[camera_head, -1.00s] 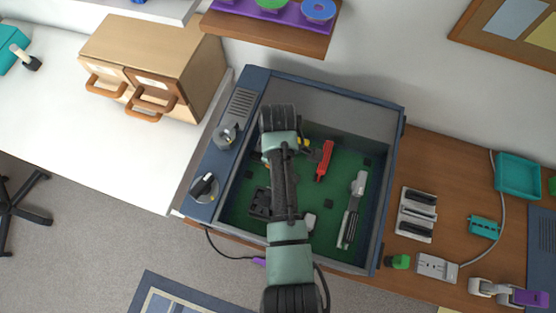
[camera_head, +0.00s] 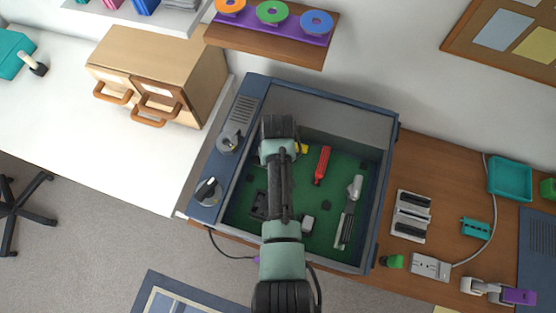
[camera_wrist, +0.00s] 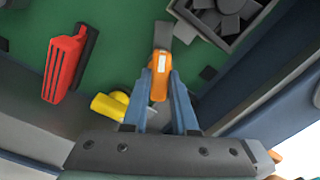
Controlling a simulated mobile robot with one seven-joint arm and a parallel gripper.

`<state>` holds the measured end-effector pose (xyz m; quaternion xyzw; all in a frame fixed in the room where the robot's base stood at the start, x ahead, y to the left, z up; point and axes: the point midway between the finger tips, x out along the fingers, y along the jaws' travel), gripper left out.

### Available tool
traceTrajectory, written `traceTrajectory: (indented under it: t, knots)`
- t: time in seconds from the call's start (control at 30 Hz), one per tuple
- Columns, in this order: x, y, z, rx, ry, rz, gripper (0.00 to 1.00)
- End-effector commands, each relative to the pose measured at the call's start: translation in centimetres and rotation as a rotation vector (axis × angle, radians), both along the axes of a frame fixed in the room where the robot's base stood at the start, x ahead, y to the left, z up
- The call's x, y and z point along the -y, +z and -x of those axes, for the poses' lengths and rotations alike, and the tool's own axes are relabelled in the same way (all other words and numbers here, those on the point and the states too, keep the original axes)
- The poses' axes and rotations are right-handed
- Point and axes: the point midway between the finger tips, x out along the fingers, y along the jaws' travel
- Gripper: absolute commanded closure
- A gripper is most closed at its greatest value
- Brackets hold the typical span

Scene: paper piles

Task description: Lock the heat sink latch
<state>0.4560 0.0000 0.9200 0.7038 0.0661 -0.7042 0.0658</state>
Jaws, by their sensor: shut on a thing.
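In the wrist view, my gripper (camera_wrist: 160,85) has its two blue fingers shut on an orange handle (camera_wrist: 160,62) with a white label. I cannot tell whether the latch is locked. In the head view, my arm covers the handle and gripper tips above the open blue case (camera_head: 388,170) with its green board (camera_head: 328,222).
A yellow part (camera_wrist: 108,106) lies just left of the fingers, and a red part (camera_wrist: 63,68) stands farther left. The case wall (camera_wrist: 262,85) rises close on the right. In the head view, a long grey part (camera_head: 349,212) lies on the board's right side.

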Motion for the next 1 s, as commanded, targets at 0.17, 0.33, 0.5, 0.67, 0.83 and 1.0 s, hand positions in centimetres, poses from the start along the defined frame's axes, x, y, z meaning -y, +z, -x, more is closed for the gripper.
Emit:
traceTrajectory:
  t: [0.17,0.33,0.5,0.67,0.83,1.0]
  knots:
    - [-0.03,0.18,-0.07,0.001,-0.160,0.000,1.00]
    - [-0.05,0.17,-0.09,0.002,-0.291,0.000,1.00]
    - [-0.03,0.16,-0.11,0.002,-0.393,0.000,1.00]
    - [-0.04,0.14,-0.10,0.002,-0.456,-0.001,1.00]
    - [-0.03,0.12,-0.12,0.002,-0.491,-0.001,1.00]
    - [-0.02,0.12,-0.13,0.003,-0.502,-0.001,1.00]
